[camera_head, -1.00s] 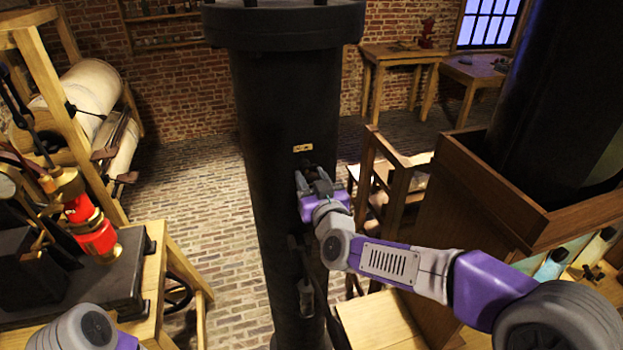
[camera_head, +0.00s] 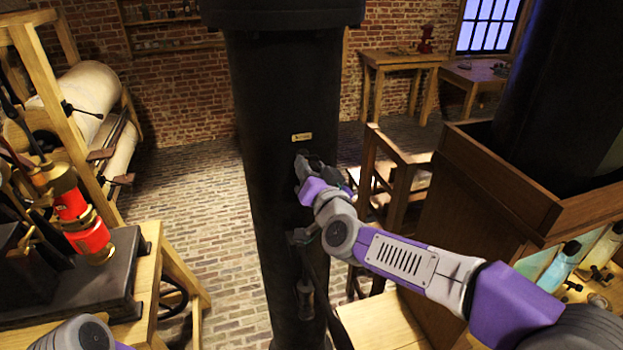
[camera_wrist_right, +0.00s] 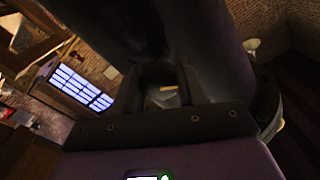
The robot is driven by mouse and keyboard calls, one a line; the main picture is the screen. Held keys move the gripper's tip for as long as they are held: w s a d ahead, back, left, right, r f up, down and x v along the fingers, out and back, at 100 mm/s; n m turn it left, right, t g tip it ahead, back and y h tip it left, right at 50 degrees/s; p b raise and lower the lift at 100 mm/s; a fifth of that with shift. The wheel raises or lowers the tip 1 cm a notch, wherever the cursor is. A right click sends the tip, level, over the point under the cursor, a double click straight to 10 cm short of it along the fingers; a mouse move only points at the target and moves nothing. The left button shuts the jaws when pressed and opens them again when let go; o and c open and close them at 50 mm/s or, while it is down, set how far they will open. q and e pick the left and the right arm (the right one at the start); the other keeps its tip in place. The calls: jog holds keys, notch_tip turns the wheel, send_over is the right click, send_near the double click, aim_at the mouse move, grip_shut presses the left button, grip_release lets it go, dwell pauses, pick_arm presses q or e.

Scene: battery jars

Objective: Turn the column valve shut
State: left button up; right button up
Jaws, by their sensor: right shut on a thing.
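A tall black column (camera_head: 280,100) stands in the middle of the head view, with a small brass plate (camera_head: 302,137) on its front. My right gripper (camera_head: 304,165) is at the column just below the plate, shut on the column valve, which its fingers mostly hide. In the right wrist view the gripper's dark fingers (camera_wrist_right: 168,85) lie against the black column (camera_wrist_right: 150,35), and the valve is too dark to make out between them. Of my left arm only a rounded grey link shows at the bottom left; its gripper is out of view.
A wooden bench (camera_head: 152,275) with a red and brass device (camera_head: 80,215) stands at the left. A wooden box (camera_head: 470,185) with glass bottles (camera_head: 562,262) beside it is at the right. A wooden chair (camera_head: 395,180) stands behind my right arm. Brick floor (camera_head: 205,210) is clear left of the column.

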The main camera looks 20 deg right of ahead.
jog(key=m+b, duration=0.2)
jog(key=m, duration=0.1)
jog(key=m+b, duration=0.2)
jog(key=m, duration=0.1)
jog(key=shift+d+r+m, duration=0.1)
jog(key=shift+d+m, duration=0.1)
jog(key=shift+m, duration=0.1)
jog(key=m+b, duration=0.2)
jog(key=m, duration=0.3)
jog(key=shift+m+b, duration=0.3)
jog(key=o, duration=0.8)
jog(key=shift+o, duration=1.1)
jog(key=s, duration=0.7)
jog(key=shift+s+d, duration=0.15)
jog(key=shift+s, duration=0.15)
